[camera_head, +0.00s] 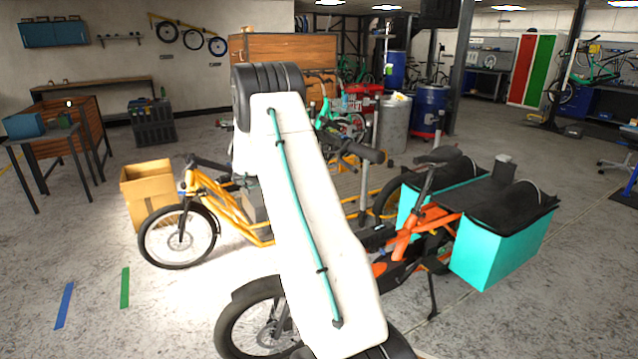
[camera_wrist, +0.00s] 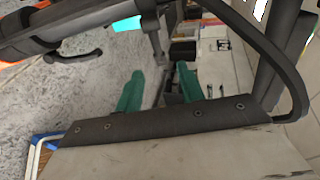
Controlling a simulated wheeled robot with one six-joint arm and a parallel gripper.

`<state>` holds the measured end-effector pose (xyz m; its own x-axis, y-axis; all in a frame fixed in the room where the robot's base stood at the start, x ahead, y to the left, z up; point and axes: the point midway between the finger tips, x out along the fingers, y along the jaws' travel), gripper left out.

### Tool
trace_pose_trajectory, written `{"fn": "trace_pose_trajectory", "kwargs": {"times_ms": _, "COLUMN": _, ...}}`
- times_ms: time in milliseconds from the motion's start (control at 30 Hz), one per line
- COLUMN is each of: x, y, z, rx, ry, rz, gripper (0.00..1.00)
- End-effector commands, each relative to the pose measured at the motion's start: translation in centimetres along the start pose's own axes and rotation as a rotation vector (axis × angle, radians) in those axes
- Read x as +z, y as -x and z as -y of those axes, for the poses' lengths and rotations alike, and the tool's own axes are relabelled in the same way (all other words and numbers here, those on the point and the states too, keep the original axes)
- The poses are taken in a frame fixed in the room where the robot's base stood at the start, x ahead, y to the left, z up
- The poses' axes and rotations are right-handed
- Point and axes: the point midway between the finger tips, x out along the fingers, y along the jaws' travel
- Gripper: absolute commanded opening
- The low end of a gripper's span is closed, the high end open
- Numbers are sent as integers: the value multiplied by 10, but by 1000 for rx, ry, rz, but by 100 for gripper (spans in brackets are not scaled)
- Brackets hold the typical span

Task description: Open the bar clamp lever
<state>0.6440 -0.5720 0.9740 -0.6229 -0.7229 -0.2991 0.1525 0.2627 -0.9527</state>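My gripper (camera_wrist: 160,80) shows in the wrist view as two teal fingers standing apart, with nothing visibly pinched between them. A grey metal bar-like part (camera_wrist: 158,50) lies beyond and between the fingertips. I cannot tell whether it is part of the bar clamp, or whether a finger touches it. No clamp lever can be made out clearly in either view. In the head view my white arm covers the middle of the picture and hides my gripper. The orange cargo bike (camera_head: 408,240), with turquoise side bags (camera_head: 500,248), stands behind and right of my arm.
A yellow cargo bike (camera_head: 230,212) stands left of the orange bike, with a cardboard box (camera_head: 148,190) beside it. A black curved tube (camera_wrist: 275,55) runs close to my gripper's right. A dark tube with orange (camera_wrist: 60,25) crosses the upper left. Open floor lies at front left.

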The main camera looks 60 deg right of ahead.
Motion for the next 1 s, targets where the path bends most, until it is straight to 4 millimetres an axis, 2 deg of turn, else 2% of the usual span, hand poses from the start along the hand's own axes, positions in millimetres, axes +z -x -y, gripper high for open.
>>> {"fn": "trace_pose_trajectory", "kwargs": {"times_ms": 100, "x": 0, "y": 9, "z": 0, "rx": 0, "ry": 1, "rz": 1, "gripper": 38}}
{"fn": "trace_pose_trajectory", "kwargs": {"times_ms": 367, "x": 0, "y": 10, "z": 0, "rx": 0, "ry": 1, "rz": 0, "gripper": 38}}
{"fn": "trace_pose_trajectory", "kwargs": {"times_ms": 467, "x": 1, "y": 13, "z": 2, "rx": 1, "ry": 2, "rz": 13, "gripper": 13}}
{"fn": "trace_pose_trajectory", "kwargs": {"times_ms": 500, "x": 4, "y": 16, "z": 5, "rx": 3, "ry": 5, "rz": 35, "gripper": 2}}
{"fn": "trace_pose_trajectory", "kwargs": {"times_ms": 567, "x": 10, "y": 27, "z": 13, "rx": 7, "ry": 16, "rz": 101, "gripper": 0}}
{"fn": "trace_pose_trajectory", "kwargs": {"times_ms": 667, "x": 29, "y": 64, "z": 37, "rx": 14, "ry": 57, "rz": 303, "gripper": 0}}
{"fn": "trace_pose_trajectory", "kwargs": {"times_ms": 767, "x": 46, "y": 129, "z": 68, "rx": 7, "ry": 144, "rz": 603, "gripper": 0}}
{"fn": "trace_pose_trajectory", "kwargs": {"times_ms": 833, "x": 49, "y": 186, "z": 87, "rx": -13, "ry": 236, "rz": 836, "gripper": 0}}
{"fn": "trace_pose_trajectory", "kwargs": {"times_ms": 933, "x": 32, "y": 270, "z": 104, "rx": -63, "ry": 396, "rz": 1155, "gripper": 0}}
{"fn": "trace_pose_trajectory", "kwargs": {"times_ms": 1000, "x": 5, "y": 326, "z": 109, "rx": -113, "ry": 526, "rz": 1366, "gripper": 0}}
